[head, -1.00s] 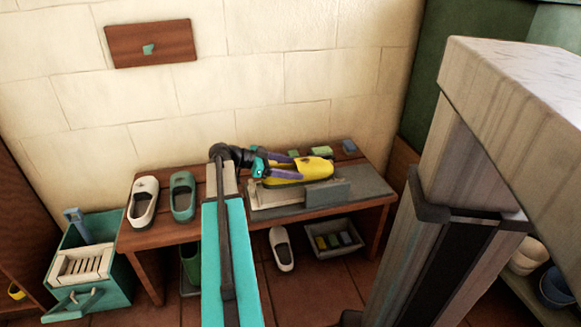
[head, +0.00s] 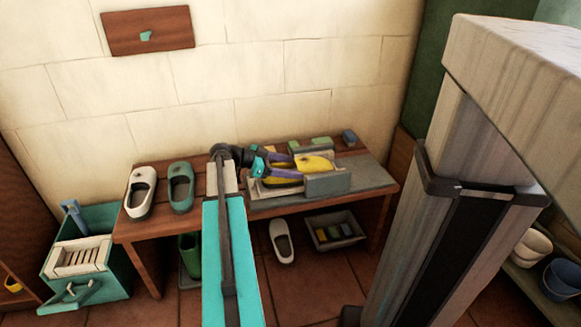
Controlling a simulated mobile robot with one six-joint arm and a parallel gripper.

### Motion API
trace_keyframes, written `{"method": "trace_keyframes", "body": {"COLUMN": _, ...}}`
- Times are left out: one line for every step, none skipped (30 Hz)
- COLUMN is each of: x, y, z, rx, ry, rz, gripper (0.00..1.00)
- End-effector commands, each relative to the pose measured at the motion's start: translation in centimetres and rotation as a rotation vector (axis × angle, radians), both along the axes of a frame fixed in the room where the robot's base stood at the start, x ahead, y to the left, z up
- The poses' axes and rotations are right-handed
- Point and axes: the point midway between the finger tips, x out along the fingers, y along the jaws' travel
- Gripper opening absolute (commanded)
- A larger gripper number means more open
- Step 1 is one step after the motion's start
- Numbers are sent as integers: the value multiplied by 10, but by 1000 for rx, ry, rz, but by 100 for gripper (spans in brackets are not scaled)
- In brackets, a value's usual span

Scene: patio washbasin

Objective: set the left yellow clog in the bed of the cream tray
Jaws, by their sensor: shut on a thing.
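The yellow clog (head: 318,163) is between the purple fingers of my gripper (head: 299,168), which is shut on it. It is low over the cream tray (head: 259,190) on the bench, its toe pointing right. A grey upright panel (head: 328,184) at the tray's front hides part of the clog's lower side. I cannot tell whether its sole touches the tray bed.
The wooden bench (head: 150,228) also bears a white clog (head: 140,192) and a green clog (head: 180,187) at left. Small green and blue blocks (head: 349,137) lie behind the tray. A grey mat (head: 372,172) is bare at right. A post stands at right.

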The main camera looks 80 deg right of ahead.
Motion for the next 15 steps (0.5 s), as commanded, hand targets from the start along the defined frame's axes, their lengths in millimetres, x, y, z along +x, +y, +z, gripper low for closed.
{"method": "trace_keyframes", "body": {"x": 0, "y": 0, "z": 0, "rx": 0, "ry": 1, "rz": 0, "gripper": 38}}
{"method": "trace_keyframes", "body": {"x": 0, "y": 0, "z": 0, "rx": 0, "ry": 1, "rz": 0, "gripper": 38}}
{"method": "trace_keyframes", "body": {"x": 0, "y": 0, "z": 0, "rx": 0, "ry": 1, "rz": 0, "gripper": 38}}
{"method": "trace_keyframes", "body": {"x": 0, "y": 0, "z": 0, "rx": 0, "ry": 1, "rz": 0, "gripper": 38}}
{"method": "trace_keyframes", "body": {"x": 0, "y": 0, "z": 0, "rx": 0, "ry": 1, "rz": 0, "gripper": 38}}
{"method": "trace_keyframes", "body": {"x": 0, "y": 0, "z": 0, "rx": 0, "ry": 1, "rz": 0, "gripper": 38}}
{"method": "trace_keyframes", "body": {"x": 0, "y": 0, "z": 0, "rx": 0, "ry": 1, "rz": 0, "gripper": 38}}
{"method": "trace_keyframes", "body": {"x": 0, "y": 0, "z": 0, "rx": 0, "ry": 1, "rz": 0, "gripper": 38}}
{"method": "trace_keyframes", "body": {"x": 0, "y": 0, "z": 0, "rx": 0, "ry": 1, "rz": 0, "gripper": 38}}
{"method": "trace_keyframes", "body": {"x": 0, "y": 0, "z": 0, "rx": 0, "ry": 1, "rz": 0, "gripper": 38}}
{"method": "trace_keyframes", "body": {"x": 0, "y": 0, "z": 0, "rx": 0, "ry": 1, "rz": 0, "gripper": 38}}
{"method": "trace_keyframes", "body": {"x": 0, "y": 0, "z": 0, "rx": 0, "ry": 1, "rz": 0, "gripper": 38}}
{"method": "trace_keyframes", "body": {"x": 0, "y": 0, "z": 0, "rx": 0, "ry": 1, "rz": 0, "gripper": 38}}
{"method": "trace_keyframes", "body": {"x": 0, "y": 0, "z": 0, "rx": 0, "ry": 1, "rz": 0, "gripper": 38}}
{"method": "trace_keyframes", "body": {"x": 0, "y": 0, "z": 0, "rx": 0, "ry": 1, "rz": 0, "gripper": 68}}
